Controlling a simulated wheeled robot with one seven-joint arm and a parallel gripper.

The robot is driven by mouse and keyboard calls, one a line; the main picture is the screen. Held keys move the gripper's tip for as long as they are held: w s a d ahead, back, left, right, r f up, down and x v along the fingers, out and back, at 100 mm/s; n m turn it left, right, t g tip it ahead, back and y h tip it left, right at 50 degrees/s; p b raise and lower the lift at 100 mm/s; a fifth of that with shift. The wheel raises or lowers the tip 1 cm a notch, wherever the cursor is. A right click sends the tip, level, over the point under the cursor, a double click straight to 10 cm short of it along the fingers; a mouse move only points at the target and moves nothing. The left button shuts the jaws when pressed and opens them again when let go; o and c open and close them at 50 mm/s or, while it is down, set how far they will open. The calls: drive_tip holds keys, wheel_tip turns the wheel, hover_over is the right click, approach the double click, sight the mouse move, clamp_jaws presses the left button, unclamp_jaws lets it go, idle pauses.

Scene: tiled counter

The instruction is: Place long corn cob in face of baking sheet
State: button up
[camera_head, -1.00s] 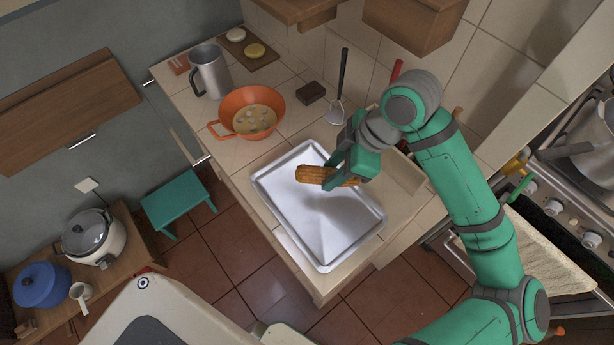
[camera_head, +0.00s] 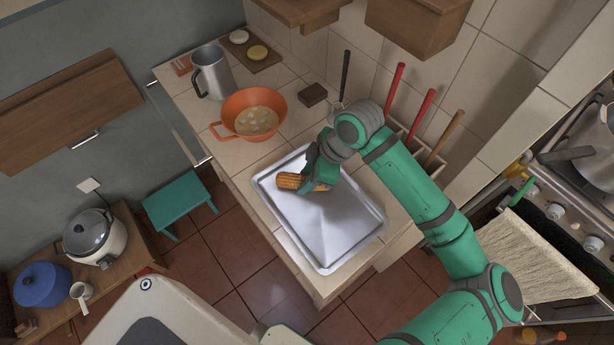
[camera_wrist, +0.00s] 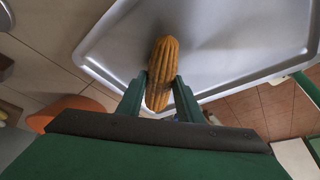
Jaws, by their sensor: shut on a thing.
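The long corn cob (camera_head: 291,181) is orange-brown and ridged. My gripper (camera_head: 318,176) is shut on it, over the upper left part of the silver baking sheet (camera_head: 325,235). In the wrist view the corn cob (camera_wrist: 161,72) stands between the two green fingers (camera_wrist: 160,92), with the baking sheet (camera_wrist: 220,45) behind it. Whether the cob touches the sheet I cannot tell.
An orange pan (camera_head: 254,113) with food stands just behind the sheet, near a metal jug (camera_head: 212,72) and a dark brown block (camera_head: 313,94). Long-handled utensils (camera_head: 421,115) stand along the wall. The stove (camera_head: 575,185) is at the right. The sheet's lower half is clear.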

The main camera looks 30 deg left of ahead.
drive_tip(key=o, duration=1.1)
drive_tip(key=shift+f, duration=0.1)
drive_tip(key=v, duration=1.2)
